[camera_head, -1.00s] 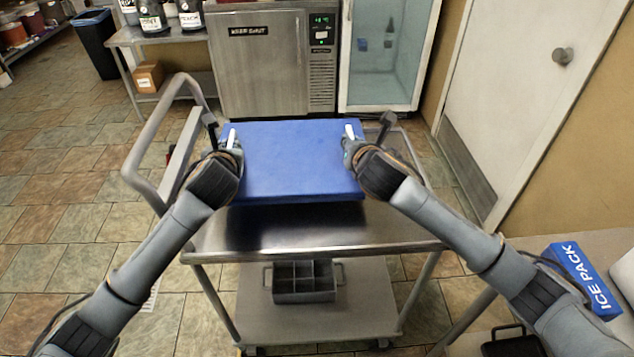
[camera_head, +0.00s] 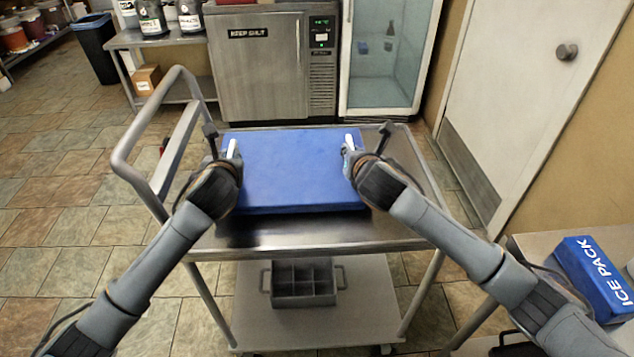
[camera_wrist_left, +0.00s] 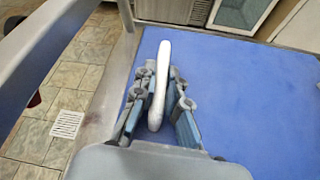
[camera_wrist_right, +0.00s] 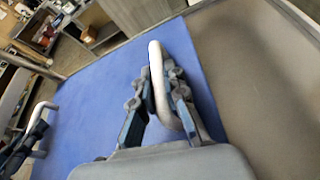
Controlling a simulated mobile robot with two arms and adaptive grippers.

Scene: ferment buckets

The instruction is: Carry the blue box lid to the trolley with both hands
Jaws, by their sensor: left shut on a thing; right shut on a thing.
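The blue box lid (camera_head: 292,172) is a flat blue slab with a white handle at each side. It is level over the top shelf of the metal trolley (camera_head: 330,236), very low or resting on it; I cannot tell which. My left gripper (camera_head: 232,158) is shut on the left white handle (camera_wrist_left: 160,85). My right gripper (camera_head: 350,157) is shut on the right white handle (camera_wrist_right: 160,85). The lid's underside is hidden.
The trolley's push handle (camera_head: 150,120) rises at the left. A grey divided crate (camera_head: 302,284) sits on its lower shelf. A steel cabinet (camera_head: 258,70) and a glass-door fridge (camera_head: 385,60) stand behind. A blue ice pack (camera_head: 598,278) lies at the right.

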